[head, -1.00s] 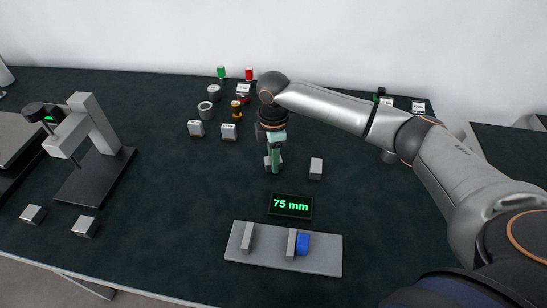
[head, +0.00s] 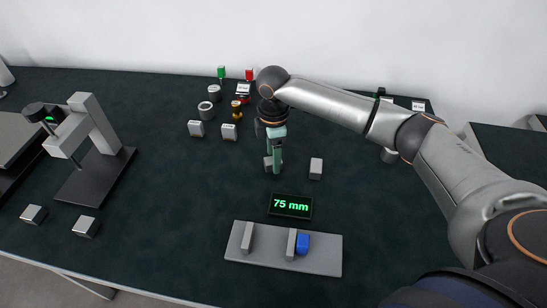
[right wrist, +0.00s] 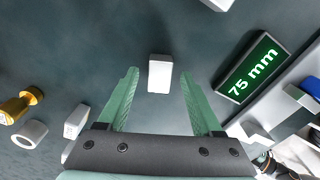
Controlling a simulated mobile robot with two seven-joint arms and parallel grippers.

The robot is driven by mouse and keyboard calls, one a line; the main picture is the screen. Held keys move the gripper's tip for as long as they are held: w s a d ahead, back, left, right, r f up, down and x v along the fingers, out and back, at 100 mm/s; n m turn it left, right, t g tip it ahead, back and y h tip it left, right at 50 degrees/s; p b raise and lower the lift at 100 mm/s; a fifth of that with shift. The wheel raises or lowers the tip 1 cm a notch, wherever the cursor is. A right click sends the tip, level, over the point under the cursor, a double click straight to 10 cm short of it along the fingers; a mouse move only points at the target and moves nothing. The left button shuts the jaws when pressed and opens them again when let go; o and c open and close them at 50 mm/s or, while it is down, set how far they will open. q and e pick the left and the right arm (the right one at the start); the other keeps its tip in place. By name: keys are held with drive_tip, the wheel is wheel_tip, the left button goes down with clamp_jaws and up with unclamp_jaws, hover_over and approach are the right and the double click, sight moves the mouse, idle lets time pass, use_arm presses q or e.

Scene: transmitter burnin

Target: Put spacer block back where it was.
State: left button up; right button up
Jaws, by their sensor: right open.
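A light grey block (head: 267,163), perhaps the spacer block, is at my right gripper on the dark table. In the right wrist view this pale block (right wrist: 160,75) shows between the two green fingers, with a gap on each side. My right gripper (head: 274,165) is open, pointing down and holding nothing. It also shows in the right wrist view (right wrist: 159,74). A second grey block (head: 316,168) stands to the right, apart from the gripper. No label tells which block is the spacer. My left gripper is out of view.
A display reading 75 mm (head: 290,206) lies in front of the gripper. Nearer is a grey fixture plate (head: 262,257) with two uprights and a blue block (head: 303,244). Labelled blocks, rings and a brass part (head: 236,109) stand behind left. A stand (head: 95,175) is far left.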

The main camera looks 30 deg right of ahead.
wheel_tip(320, 180, up, 11)
drive_tip(key=shift+p, duration=0.45)
